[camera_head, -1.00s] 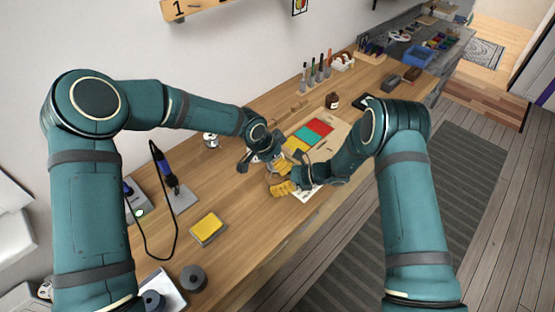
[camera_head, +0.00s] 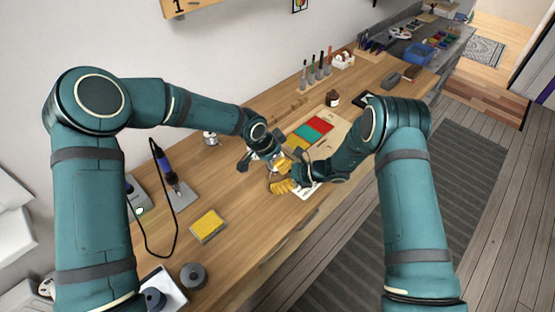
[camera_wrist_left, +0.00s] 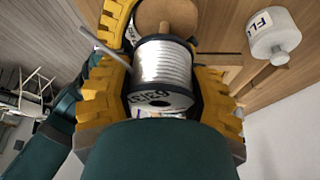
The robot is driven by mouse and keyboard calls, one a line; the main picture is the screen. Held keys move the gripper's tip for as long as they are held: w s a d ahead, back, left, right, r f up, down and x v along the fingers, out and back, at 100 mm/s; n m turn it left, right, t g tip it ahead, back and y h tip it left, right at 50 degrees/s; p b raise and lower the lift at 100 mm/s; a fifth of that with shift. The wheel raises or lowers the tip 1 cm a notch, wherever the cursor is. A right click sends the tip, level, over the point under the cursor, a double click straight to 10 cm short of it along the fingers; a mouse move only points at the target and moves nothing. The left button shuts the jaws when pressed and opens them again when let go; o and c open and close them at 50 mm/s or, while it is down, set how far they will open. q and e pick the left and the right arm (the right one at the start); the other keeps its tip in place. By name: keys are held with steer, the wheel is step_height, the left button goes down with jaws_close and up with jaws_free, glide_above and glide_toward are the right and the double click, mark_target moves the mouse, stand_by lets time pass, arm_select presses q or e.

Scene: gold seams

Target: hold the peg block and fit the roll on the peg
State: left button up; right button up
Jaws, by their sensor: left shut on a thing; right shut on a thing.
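The roll (camera_wrist_left: 162,75), wound with silver wire and bearing a printed label on its near end, sits between the yellow fingers of my left gripper (camera_wrist_left: 160,90) in the left wrist view. Beyond it shows a round wooden part of the peg block (camera_wrist_left: 172,10) with a short wooden peg (camera_wrist_left: 166,29), close to the roll's far rim. I cannot tell whether the peg enters the roll. In the head view my right gripper (camera_head: 283,176), with yellow fingers, is beside my left one over the bench. It is shut on the peg block, which is mostly hidden there.
A white flux jar (camera_wrist_left: 272,36) stands near the left gripper. A soldering iron (camera_head: 165,168), yellow sponge (camera_head: 208,226) and dark spool (camera_head: 193,276) are nearer. Bench between is clear.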

arm_select(q)
steer(key=shift+f, duration=1.15)
stand_by(0.5)
steer(key=o, duration=1.6)
arm_select(e)
steer(key=shift+r, duration=0.1)
arm_select(q)
steer(key=shift+r, duration=3.5)
arm_select(e)
steer(key=o, duration=1.3)
